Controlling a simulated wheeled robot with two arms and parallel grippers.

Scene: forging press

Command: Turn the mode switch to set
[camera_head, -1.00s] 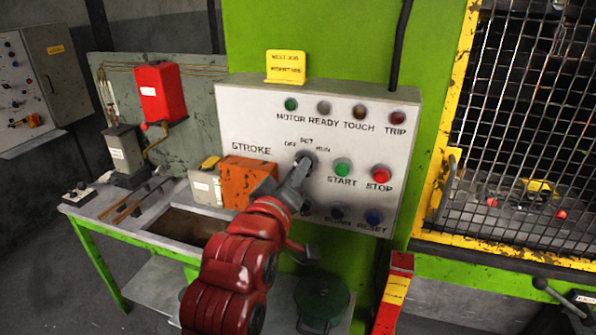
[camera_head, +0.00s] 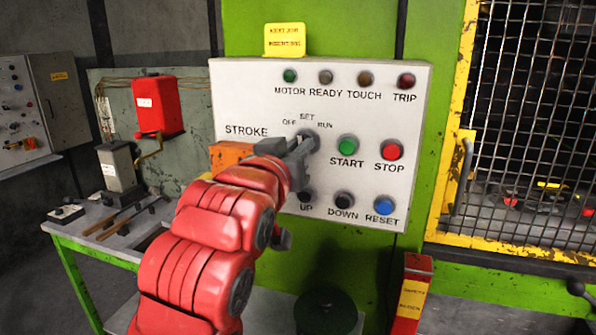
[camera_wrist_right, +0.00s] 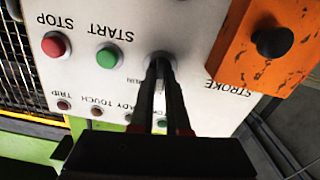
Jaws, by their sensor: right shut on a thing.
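The mode switch (camera_head: 309,138) is a round grey knob on the white control panel (camera_head: 240,100), with OFF, SET and RUN printed around it. My right gripper (camera_head: 302,151) reaches it from the lower left. Its two dark fingers are shut on the switch. In the right wrist view the gripper fingers (camera_wrist_right: 161,75) lie close together on the switch (camera_wrist_right: 160,58). The fingers hide most of the knob, so I cannot tell which mark it points at. My left gripper is not in view.
The green START button (camera_head: 347,146) and red STOP button (camera_head: 391,150) sit right of the switch. The black UP (camera_head: 305,196) and DOWN (camera_head: 344,200) buttons and the blue RESET button (camera_head: 385,206) are below. An orange box (camera_head: 228,155) stands out at the left.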

